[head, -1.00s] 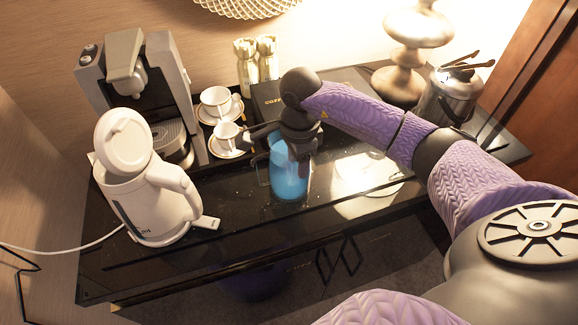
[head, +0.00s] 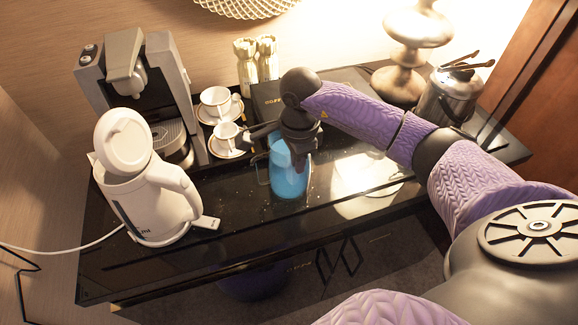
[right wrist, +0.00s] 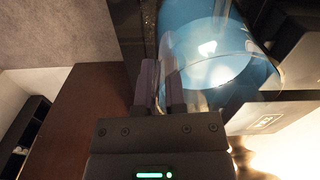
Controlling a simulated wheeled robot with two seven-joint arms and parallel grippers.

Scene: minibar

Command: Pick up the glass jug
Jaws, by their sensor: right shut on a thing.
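The glass jug (head: 288,182) is clear with a blue tint and is upright over the black counter, near the middle of the head view. My right gripper (head: 300,163) comes down onto it from above and is shut on its side. In the right wrist view, the jug (right wrist: 222,50) fills the upper right, and the fingers of my right gripper (right wrist: 164,88) close at its left edge. I cannot tell whether they pinch the wall or a handle, or whether the jug's base touches the counter. My left gripper is not in view.
A white kettle (head: 145,190) stands left of the jug, with a coffee machine (head: 130,85) behind it. Two cups on saucers (head: 226,137) and a black box (head: 268,102) are close behind the jug. A metal ice bucket (head: 447,100) stands at right. The counter's front (head: 235,230) is clear.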

